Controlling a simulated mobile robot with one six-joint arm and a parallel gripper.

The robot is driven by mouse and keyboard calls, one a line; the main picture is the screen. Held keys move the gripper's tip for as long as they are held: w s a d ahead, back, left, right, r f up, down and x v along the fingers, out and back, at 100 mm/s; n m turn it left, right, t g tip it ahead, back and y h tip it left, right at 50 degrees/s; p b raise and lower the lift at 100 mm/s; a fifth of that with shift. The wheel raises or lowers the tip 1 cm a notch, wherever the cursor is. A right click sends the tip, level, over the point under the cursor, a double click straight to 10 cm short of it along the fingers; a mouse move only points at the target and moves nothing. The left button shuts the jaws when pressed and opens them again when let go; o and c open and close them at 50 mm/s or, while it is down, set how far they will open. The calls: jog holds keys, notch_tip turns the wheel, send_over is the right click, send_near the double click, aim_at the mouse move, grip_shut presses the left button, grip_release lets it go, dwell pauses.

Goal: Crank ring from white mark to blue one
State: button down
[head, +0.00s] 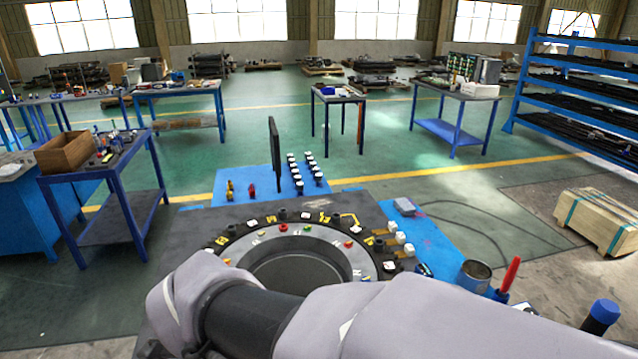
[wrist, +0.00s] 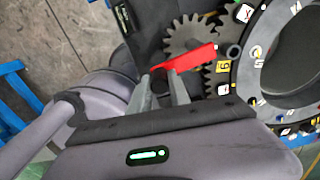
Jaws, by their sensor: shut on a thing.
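The ring (head: 325,243) is a grey band with small coloured marks, set inside a dark outer rim with white and yellow tiles. Its near side is hidden behind my arm in the head view. Part of the ring (wrist: 249,78) also shows at the right of the wrist view. My gripper (wrist: 163,82) is shut on the near end of the red handle. In the head view my gripper is hidden. I cannot tell the white and blue marks apart clearly.
A blue mat (head: 440,245) right of the ring bears a grey box (head: 404,206), a metal cup (head: 474,275) and a red-handled tool (head: 510,272). A thin dark upright panel (head: 275,153) stands behind the ring. A wooden crate (head: 598,220) sits on the floor at right.

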jog(key=shift+s+a, duration=0.15)
jog(key=shift+a, duration=0.25)
dwell(0.3)
jog(key=c, duration=1.2)
grip_release()
jog(key=shift+s, duration=0.1)
notch_tip(320, 180, up, 18)
jog(key=p, duration=0.7)
jog(key=shift+f, duration=0.25)
